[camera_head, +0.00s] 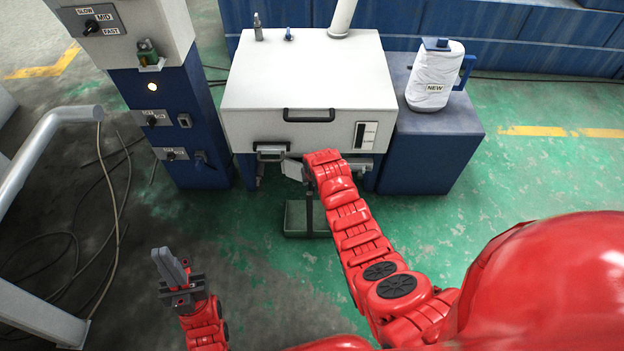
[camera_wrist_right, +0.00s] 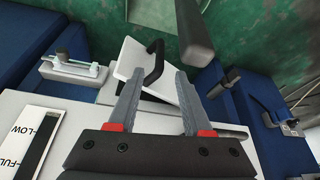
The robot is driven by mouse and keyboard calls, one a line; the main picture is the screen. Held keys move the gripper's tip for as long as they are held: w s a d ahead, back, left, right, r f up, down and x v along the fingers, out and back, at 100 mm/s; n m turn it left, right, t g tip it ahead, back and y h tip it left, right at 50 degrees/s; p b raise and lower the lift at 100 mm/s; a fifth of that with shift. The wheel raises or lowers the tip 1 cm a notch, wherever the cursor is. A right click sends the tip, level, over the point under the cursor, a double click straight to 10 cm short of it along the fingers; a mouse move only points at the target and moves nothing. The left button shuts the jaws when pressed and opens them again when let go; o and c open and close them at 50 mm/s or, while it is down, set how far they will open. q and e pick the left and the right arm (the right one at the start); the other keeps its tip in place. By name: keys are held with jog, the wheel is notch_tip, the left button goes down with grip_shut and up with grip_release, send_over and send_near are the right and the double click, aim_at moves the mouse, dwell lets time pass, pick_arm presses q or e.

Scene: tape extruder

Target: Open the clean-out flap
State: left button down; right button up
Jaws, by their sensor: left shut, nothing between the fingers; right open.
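The clean-out flap appears to be the white panel (camera_wrist_right: 130,58) with a black handle (camera_wrist_right: 157,62) in the right wrist view. It sits at an angle to the front of the white machine box (camera_head: 305,75). A white panel edge (camera_head: 292,170) shows under the box in the head view, beside my right arm. My right gripper (camera_wrist_right: 160,72) is open. Its fingers reach toward the panel, with the handle seen between and beyond their tips; contact cannot be told. In the head view its fingers are hidden. My left gripper (camera_head: 172,268) is shut and empty, low at the left.
A blue control column (camera_head: 165,120) with knobs stands left of the box. A blue cabinet (camera_head: 430,155) carries a white jug (camera_head: 435,80) at the right. A tray (camera_head: 303,222) stands on the floor below. A dark bar (camera_wrist_right: 195,35) hangs near my right fingers.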

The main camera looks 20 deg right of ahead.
jog(key=p+v, duration=0.1)
jog(key=v, duration=0.6)
jog(key=shift+p, duration=0.35)
